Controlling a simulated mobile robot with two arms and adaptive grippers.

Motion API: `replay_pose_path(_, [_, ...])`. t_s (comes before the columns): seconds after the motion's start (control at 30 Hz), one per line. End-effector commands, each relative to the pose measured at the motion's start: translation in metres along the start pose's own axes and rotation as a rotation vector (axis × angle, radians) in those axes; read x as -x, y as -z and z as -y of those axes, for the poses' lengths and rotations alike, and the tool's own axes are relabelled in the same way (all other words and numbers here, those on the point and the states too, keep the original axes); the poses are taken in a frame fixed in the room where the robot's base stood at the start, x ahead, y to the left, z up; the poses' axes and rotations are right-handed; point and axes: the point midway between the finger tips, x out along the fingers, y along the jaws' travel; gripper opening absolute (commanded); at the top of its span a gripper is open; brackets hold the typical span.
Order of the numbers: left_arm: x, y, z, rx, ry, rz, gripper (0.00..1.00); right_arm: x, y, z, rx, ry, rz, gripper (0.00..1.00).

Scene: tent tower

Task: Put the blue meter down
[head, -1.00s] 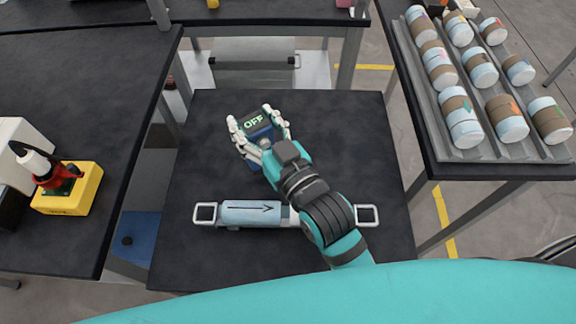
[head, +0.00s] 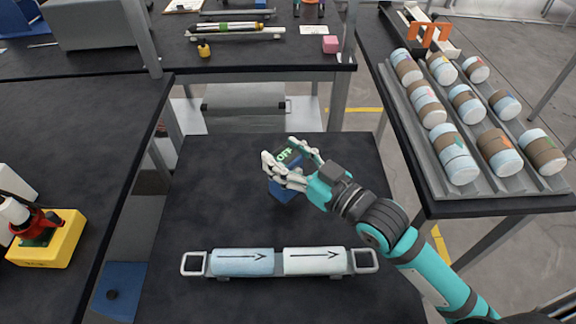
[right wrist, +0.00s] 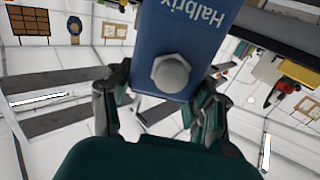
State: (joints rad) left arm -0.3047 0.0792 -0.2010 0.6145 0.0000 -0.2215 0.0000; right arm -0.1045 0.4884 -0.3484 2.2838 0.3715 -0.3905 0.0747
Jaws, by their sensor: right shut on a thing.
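The blue meter (head: 283,189) has a dark screen reading "OFF" in green. My right gripper (head: 291,164) is shut on it at the far middle of the black table (head: 210,180). In the right wrist view the meter (right wrist: 190,35) fills the top middle, with the word "Halbrix" and a hex bolt on its face, between the fingers of my right gripper (right wrist: 165,100). I cannot tell whether its base touches the table. My left gripper is not in view.
A handled tray (head: 193,263) with two arrow-marked cylinders lies on the near part of the table. A ribbed rack (head: 450,175) of several banded cylinders stands at right. A yellow device (head: 60,240) sits on the left bench. Table space left of the meter is clear.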

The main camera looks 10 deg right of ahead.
Motion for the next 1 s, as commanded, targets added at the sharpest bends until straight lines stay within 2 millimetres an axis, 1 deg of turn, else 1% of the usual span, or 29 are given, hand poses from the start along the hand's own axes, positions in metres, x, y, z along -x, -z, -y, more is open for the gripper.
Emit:
replay_pose_path(0.07, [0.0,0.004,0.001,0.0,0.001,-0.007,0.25,0.002,-0.001,-0.004,0.001,0.0,-0.001,0.0])
replay_pose_path(0.23, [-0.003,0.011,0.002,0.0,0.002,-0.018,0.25,0.002,-0.024,-0.004,-0.002,0.0,0.002,0.0])
replay_pose_path(0.33, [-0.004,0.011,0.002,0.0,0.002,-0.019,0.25,0.002,-0.034,-0.004,-0.002,0.0,0.0,0.0])
replay_pose_path(0.63, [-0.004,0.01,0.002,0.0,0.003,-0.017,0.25,0.002,-0.035,-0.004,0.0,0.0,-0.003,0.0])
replay_pose_path(0.73, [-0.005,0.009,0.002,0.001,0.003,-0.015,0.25,0.002,-0.038,-0.004,0.0,0.0,-0.002,0.0])
replay_pose_path(0.77, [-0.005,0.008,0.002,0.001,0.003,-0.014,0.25,0.002,-0.038,-0.004,0.0,0.0,0.0,0.58])
replay_pose_path(0.9, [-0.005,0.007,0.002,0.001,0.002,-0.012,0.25,0.002,-0.038,-0.003,0.0,0.0,0.0,0.76])
replay_pose_path(0.93, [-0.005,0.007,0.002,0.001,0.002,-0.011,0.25,0.002,-0.038,-0.003,0.0,0.0,0.001,0.78])
replay_pose_path(1.0, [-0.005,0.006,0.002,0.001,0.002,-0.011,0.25,0.002,-0.038,-0.003,0.0,0.0,0.0,0.78])
